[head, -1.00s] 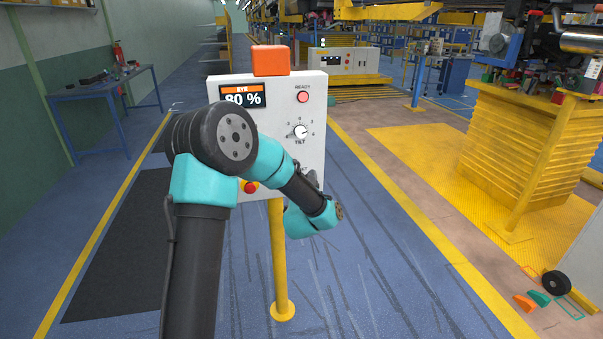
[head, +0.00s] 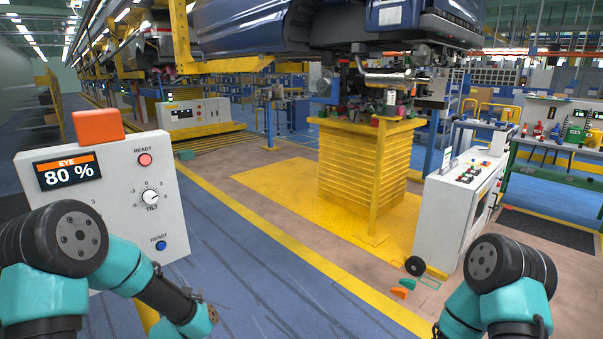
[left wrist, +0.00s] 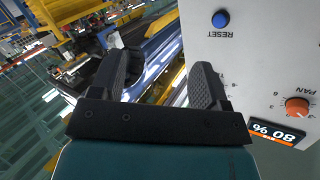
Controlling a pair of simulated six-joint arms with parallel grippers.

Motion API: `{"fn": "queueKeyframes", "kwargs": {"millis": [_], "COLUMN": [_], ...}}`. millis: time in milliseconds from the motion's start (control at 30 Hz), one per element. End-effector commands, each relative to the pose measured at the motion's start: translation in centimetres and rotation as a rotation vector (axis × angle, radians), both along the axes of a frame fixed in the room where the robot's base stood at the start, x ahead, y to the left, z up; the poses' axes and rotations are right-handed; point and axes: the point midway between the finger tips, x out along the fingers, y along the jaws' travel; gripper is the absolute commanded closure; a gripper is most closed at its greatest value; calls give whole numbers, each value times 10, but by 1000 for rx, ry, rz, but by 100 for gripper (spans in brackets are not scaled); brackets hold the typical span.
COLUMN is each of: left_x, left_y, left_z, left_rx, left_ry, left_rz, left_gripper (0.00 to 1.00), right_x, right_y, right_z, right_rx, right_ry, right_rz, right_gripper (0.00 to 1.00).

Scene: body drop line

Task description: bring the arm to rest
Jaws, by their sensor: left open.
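My left arm (head: 68,240) is bent in front of the white control panel (head: 128,200). The left gripper (left wrist: 158,72) shows in the left wrist view, its two dark fingers apart with nothing between them. The panel fills the right of that view, with a blue RESET button (left wrist: 220,19) and an orange PAN knob (left wrist: 297,107) beside the gripper. I see no contact with either. In the head view the wrist end hangs low and the fingers are hard to make out. My right arm (head: 500,275) shows at lower right; its gripper is out of view.
The panel carries a READY lamp (head: 145,159), a TILT knob (head: 150,197) and a display (head: 67,171) reading 80 %. A yellow lift (head: 362,170) stands under a hanging vehicle body (head: 260,28). A white cabinet (head: 445,215) stands at right. The blue floor between the arms is open.

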Motion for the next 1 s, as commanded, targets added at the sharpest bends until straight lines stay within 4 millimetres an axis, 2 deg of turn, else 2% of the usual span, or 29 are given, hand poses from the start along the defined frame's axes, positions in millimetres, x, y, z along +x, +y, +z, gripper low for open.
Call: {"fn": "queueKeyframes", "kwargs": {"millis": [33,200,367,500,600,700,800,1000], "left_x": [-11,-59,-121,-188,-234,-268,-285,-288], "left_y": [-11,-46,-76,-100,-113,-121,-124,-125], "left_z": [-29,-112,-176,-218,-237,-246,-249,-250], "left_rx": [-66,-300,-504,-664,-750,-804,-830,-835], "left_ry": [80,354,634,896,1066,1187,1251,1263], "left_rz": [-33,-104,-112,-75,-29,14,38,46], "left_gripper": [31,31,31,31,31,31,31,31], "right_x": [0,0,0,0,0,0,0,0], "right_y": [0,0,0,0,0,0,0,0], "right_z": [0,0,0,0,0,0,0,0], "right_rx": [0,0,0,0,0,0,0,0], "right_ry": [0,0,0,0,0,0,0,0], "right_rz": [0,0,0,0,0,0,0,0], "right_gripper": [57,57,57,57,57,57,57,57]}}
